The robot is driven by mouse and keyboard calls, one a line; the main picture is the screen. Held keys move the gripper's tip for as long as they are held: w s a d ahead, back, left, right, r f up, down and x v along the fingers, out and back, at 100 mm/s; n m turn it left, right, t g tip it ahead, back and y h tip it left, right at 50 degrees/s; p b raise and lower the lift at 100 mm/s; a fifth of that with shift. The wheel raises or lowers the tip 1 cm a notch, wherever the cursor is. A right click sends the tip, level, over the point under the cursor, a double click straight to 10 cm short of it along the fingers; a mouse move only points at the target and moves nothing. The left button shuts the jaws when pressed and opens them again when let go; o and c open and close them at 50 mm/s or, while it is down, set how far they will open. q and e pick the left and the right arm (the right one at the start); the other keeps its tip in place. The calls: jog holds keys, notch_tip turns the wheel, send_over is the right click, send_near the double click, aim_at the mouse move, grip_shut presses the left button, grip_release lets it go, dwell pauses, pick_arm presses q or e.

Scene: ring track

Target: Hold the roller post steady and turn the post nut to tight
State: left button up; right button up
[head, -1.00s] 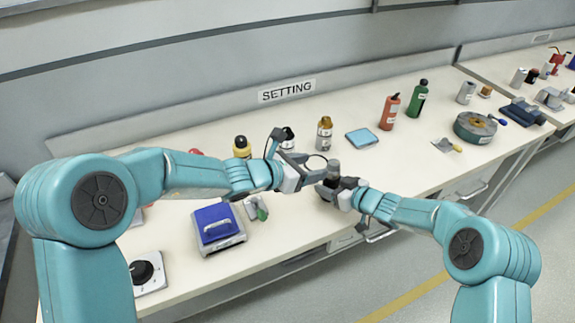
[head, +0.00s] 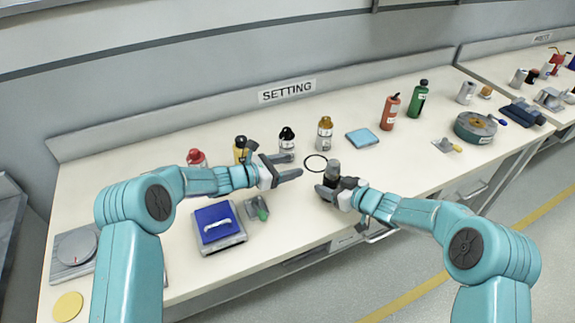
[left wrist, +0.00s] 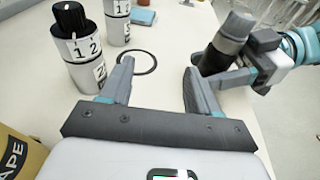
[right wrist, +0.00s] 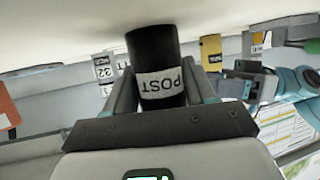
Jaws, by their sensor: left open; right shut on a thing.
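The roller post (head: 333,174) is a dark upright cylinder with a greyer top, near the middle of the bench. Its "POST" label shows in the right wrist view (right wrist: 158,84). My right gripper (head: 327,188) is shut on the post from the front right, one finger on either side. My left gripper (head: 297,167) is open and empty, to the left of the post and apart from it. In the left wrist view the post (left wrist: 226,46) stands beyond the right finger. The grey top may be the post nut; its tightness cannot be told.
A thin black ring (head: 315,162) lies flat behind the left fingertips. Black-topped (head: 287,141) and amber-topped (head: 325,134) containers stand behind. A blue-topped device (head: 217,225) and a green-tipped tool (head: 258,208) lie front left.

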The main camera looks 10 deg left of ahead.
pick_arm(q)
jog(key=shift+w+r+h, duration=0.1)
jog(key=shift+w+h, duration=0.05)
jog(key=shift+h, duration=0.15)
notch_tip(320, 180, up, 5)
jog(key=s+d+y, duration=0.1)
jog(key=s+d, duration=0.1)
jog(key=n+y, duration=0.1)
jog(key=y, duration=0.1)
send_near(334, 163)
jog(key=shift+g, duration=0.3)
jog(key=x, duration=1)
jog(key=shift+w+r, duration=0.15)
jog(key=shift+w, duration=0.15)
jog(key=c, duration=1)
